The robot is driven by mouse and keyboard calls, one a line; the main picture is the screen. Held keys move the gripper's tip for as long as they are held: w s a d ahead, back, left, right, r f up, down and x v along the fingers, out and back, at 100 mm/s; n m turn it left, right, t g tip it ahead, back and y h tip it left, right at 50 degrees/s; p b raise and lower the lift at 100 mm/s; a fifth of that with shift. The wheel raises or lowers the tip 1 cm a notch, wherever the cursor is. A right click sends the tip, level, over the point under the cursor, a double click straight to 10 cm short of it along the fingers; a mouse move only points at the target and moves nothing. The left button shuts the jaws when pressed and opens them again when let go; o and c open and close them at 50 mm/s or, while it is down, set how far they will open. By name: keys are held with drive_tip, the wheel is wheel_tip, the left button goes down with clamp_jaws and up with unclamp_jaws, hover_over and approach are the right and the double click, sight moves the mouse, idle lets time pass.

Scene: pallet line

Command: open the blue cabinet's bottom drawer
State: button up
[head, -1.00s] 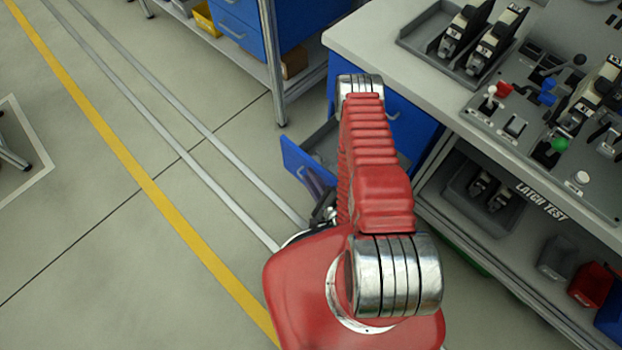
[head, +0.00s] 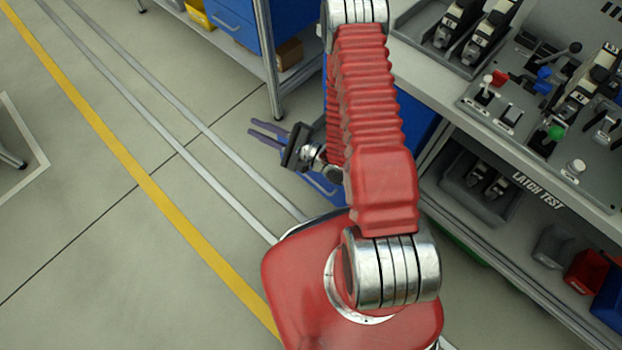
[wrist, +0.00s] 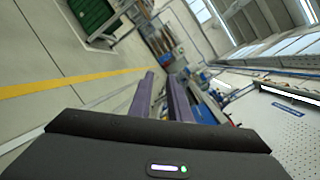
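The blue cabinet (head: 420,125) stands under the bench and is mostly hidden behind my red arm in the head view. Part of a low blue drawer front (head: 325,188) with a handle shows just below my wrist; it stands out from the cabinet. My arm and wrist hide most of the drawer, so how far it is out cannot be told. My gripper (head: 250,126) is raised to the left of the cabinet, its two purple-grey fingers pointing left, away from it. In the wrist view the gripper (wrist: 160,75) shows a gap between its fingers and nothing in it.
The bench (head: 440,88) carries grey trays and a lever panel; bins (head: 585,272) sit on its lower shelf. A metal rack leg (head: 275,95) stands behind, beside another blue drawer unit (head: 235,25).

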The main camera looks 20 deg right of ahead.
drive_tip(key=s+a+r+n+g+y, duration=0.2)
drive_tip(key=a+r+n+g+y, duration=0.15)
drive_tip(key=r, duration=0.35)
drive_tip(key=s+a+r+n+g+y, duration=0.25)
drive_tip(key=a+r+n+g, duration=0.2)
drive_tip(key=r, duration=0.25)
drive_tip(key=s+a+r+n+g+h, duration=0.2)
drive_tip(key=s+r+n+g+h, duration=0.35)
drive_tip(key=s+r+g, duration=0.35)
drive_tip(key=s+d+n+t+h, duration=0.2)
drive_tip(key=s+d+n+h, duration=0.2)
drive_tip(key=s+d+h, duration=0.35)
drive_tip(key=d+r+n+t+h, duration=0.1)
drive_tip(key=d+r+t+h, duration=0.4)
drive_tip(key=d+r, duration=0.4)
drive_tip(key=shift+w+d+r+t, duration=0.35)
drive_tip(key=shift+d+r+t, duration=0.05)
drive_tip(key=shift+d+t, duration=0.3)
